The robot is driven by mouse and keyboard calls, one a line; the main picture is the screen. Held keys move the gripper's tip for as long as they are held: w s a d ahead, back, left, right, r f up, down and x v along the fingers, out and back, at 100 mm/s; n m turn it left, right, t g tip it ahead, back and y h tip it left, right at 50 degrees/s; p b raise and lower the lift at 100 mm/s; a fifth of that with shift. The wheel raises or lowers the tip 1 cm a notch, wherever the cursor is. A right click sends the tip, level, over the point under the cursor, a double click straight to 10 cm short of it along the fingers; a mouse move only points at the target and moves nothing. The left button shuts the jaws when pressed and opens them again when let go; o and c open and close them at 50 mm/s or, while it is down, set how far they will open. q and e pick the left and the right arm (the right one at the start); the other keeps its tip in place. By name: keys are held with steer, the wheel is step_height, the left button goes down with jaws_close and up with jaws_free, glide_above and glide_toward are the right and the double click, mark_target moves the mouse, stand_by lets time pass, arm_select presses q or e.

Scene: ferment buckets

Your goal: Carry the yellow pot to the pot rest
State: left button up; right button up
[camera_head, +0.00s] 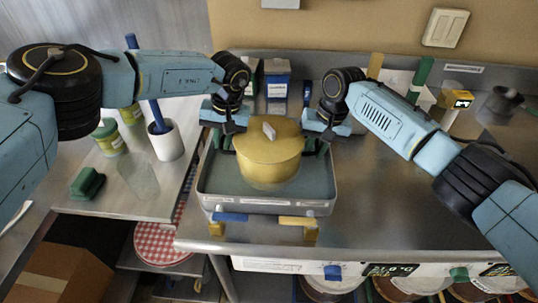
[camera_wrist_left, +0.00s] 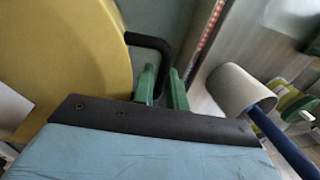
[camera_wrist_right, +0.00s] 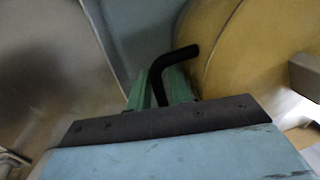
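The yellow pot (camera_head: 268,165) is upright, with a pale knob on top and black side handles. It is within the rim of a grey tray (camera_head: 262,207) with a teal inside; I cannot tell whether it touches the tray's bottom. My left gripper (camera_wrist_left: 162,88) has its green fingers closed around one black handle (camera_wrist_left: 150,40). My right gripper (camera_wrist_right: 160,88) has its fingers closed around the opposite handle (camera_wrist_right: 178,54). I cannot tell for sure which thing is the pot rest; a round red-and-white checked piece (camera_head: 163,246) lies low at the left, partly hidden by the counter.
A white cup (camera_head: 166,143) with a blue stick, green-lidded jars (camera_head: 108,138) and a green block (camera_head: 88,183) stand on the left counter. Blue and green boxes (camera_head: 277,82) stand behind the tray.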

steer(key=shift+f, duration=0.1)
steer(key=shift+c, duration=0.2)
jaws_close()
stand_by(1.4)
